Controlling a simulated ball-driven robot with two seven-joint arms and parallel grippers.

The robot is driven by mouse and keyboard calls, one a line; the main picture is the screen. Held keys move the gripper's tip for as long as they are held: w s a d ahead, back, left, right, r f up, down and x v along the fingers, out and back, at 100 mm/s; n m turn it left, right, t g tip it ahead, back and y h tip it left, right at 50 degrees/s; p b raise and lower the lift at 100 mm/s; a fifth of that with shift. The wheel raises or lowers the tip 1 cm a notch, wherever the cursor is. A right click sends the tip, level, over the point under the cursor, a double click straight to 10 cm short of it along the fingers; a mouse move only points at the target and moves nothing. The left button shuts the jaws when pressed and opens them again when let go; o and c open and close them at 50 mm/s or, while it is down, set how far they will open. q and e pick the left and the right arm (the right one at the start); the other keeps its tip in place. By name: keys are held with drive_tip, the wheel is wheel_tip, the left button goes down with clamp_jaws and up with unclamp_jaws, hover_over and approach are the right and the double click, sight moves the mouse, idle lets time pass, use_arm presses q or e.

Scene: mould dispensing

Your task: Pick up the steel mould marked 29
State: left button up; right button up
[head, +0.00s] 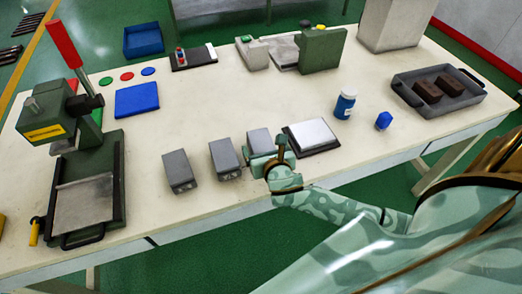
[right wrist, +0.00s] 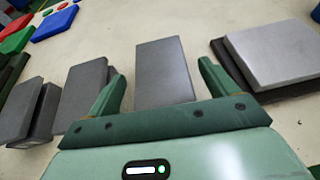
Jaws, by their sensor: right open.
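Three grey steel moulds stand in a row on the table: a left one (head: 179,170), a middle one (head: 225,157) and a right one (head: 259,141). No number can be read on any of them. My right gripper (head: 270,163) is at the near end of the right mould. In the right wrist view its jaws (right wrist: 161,72) are open and empty, with the right mould (right wrist: 164,68) lying ahead between the fingers. The other moulds (right wrist: 82,97) show to the left there. My left gripper is out of view.
A pale plate on a dark base (head: 311,135) sits close right of the right mould. A green press (head: 90,185) fills the left end. A grey tray (head: 460,101) is at right.

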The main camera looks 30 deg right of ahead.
sight(263, 145)
drive_tip(key=x, duration=0.3)
drive_tip(key=shift+f+b, duration=0.15)
drive_tip(key=shift+b, duration=0.2)
drive_tip(key=c, duration=1.5)
